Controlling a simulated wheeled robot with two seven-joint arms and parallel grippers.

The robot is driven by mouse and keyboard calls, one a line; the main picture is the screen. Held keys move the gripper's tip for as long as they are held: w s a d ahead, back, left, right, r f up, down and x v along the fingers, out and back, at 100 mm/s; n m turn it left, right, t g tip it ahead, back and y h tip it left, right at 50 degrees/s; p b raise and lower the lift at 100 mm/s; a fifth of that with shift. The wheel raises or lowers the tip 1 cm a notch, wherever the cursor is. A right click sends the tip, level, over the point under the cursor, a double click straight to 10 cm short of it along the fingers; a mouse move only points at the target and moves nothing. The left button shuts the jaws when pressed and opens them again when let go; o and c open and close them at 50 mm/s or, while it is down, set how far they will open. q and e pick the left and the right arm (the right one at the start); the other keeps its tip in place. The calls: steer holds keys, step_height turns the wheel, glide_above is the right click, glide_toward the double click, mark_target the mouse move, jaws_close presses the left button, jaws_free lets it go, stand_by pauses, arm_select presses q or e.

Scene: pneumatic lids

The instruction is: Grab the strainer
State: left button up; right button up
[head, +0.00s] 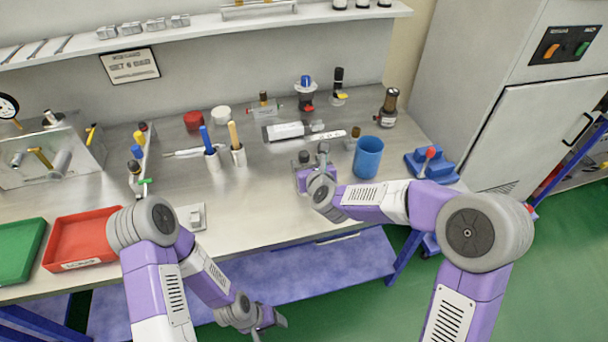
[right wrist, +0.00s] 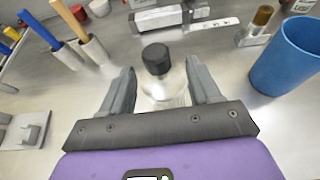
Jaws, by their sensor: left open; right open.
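A clear, glass-like body with a black cap (right wrist: 157,60) stands upright on the bench, and I take it to be the strainer. Its cap also shows in the head view (head: 304,157), where my right wrist hides most of the rest. My right gripper (right wrist: 160,80) is open, with one finger on each side of the clear body. I cannot tell whether either finger touches it. My left gripper (head: 268,322) is open and empty, low in front of the bench.
A blue cup (head: 368,157) stands to the right of the strainer, close to my right arm. A silver block (head: 284,131) and a perforated strip (head: 329,135) lie behind. Tool holders with blue (head: 206,138) and yellow (head: 235,137) handles stand left. A red tray (head: 82,240) lies farther left.

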mark_target(305, 160)
steer(key=shift+r+x, duration=0.2)
steer(key=shift+x, duration=1.6)
jaws_close()
